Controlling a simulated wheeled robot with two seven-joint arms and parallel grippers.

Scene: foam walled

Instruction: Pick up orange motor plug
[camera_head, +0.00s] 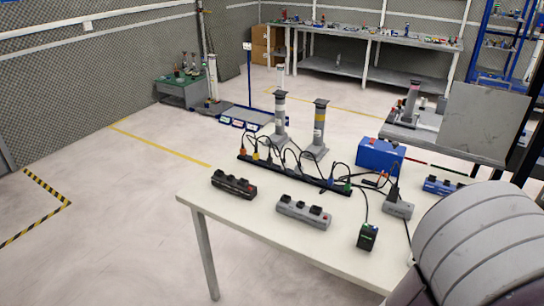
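A small orange plug (242,151) stands upright at the far left end of a long black strip (292,176) on the white table. A dark cable rises from it and loops to the right. I take it as the orange motor plug. A yellow plug (256,156) stands just right of it. A blue plug (330,182) and a green plug (347,186) are near the strip's right end. Neither of my grippers is in view. A large grey part of my own right arm fills the bottom right corner.
The table (250,225) also bears a black socket block (233,185), a grey one (304,212), a blue box (380,155), a green-and-black device (367,237) and a grey block (398,208). Two grey posts stand behind the strip. The table's front left is clear.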

